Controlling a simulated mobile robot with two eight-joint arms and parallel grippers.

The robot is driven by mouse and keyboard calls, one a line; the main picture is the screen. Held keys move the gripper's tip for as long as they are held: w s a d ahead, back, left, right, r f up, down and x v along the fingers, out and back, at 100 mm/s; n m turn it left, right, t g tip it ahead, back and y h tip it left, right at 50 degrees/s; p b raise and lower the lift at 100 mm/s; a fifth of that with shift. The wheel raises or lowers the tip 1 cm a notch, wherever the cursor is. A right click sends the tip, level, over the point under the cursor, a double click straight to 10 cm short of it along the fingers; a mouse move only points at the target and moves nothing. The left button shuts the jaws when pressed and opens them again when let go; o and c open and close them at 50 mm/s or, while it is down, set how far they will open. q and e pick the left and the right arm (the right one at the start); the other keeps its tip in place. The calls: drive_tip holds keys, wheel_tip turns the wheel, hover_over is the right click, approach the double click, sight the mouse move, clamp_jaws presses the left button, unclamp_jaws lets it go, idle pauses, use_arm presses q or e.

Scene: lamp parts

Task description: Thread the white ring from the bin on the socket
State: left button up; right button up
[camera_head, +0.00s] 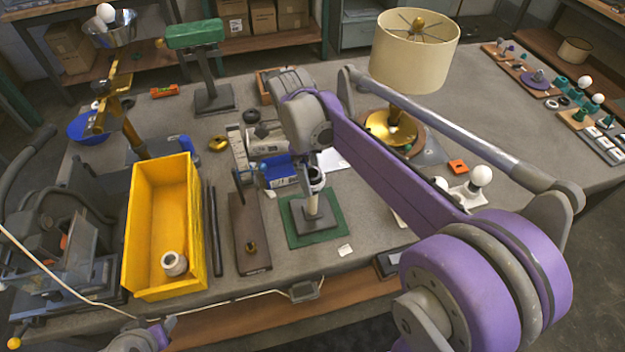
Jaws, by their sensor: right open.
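The white ring (174,264) lies inside the yellow bin (190,225), near its front end. The socket (316,180) appears at the top of a pale upright post (311,204) on a dark square base over a green mat. My right arm reaches across from the right. Its open gripper (314,172) is at the top of the post, close around or just above the socket. The wrist partly hides the socket, so I cannot tell whether they touch. Only a purple and grey part of my left arm shows at the bottom left; its gripper is out of view.
A brown board (246,222) and dark rods (212,230) lie between bin and post. A shaded lamp (415,55) stands behind my right arm. A blue box (279,170) lies behind the post. A white cord runs along the table's front edge.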

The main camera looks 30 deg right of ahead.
wheel_tip(320, 180, up, 11)
drive_tip(key=w+a, duration=0.1)
drive_tip(key=s+a+f+n+t, duration=0.2)
drive_tip(key=s+f+n, duration=0.5)
drive_tip(key=n, duration=0.6)
drive_tip(key=s+a+f+n+t+y, duration=0.1)
drive_tip(key=s+a+f+n+t, duration=0.2)
drive_tip(key=s+f+n, duration=0.5)
drive_tip(key=shift+a+f+n+t+p, duration=0.3)
drive_tip(key=shift+f+n+t, duration=0.6)
drive_tip(key=shift+n, duration=1.6)
drive_tip(key=shift+s+d, duration=0.1)
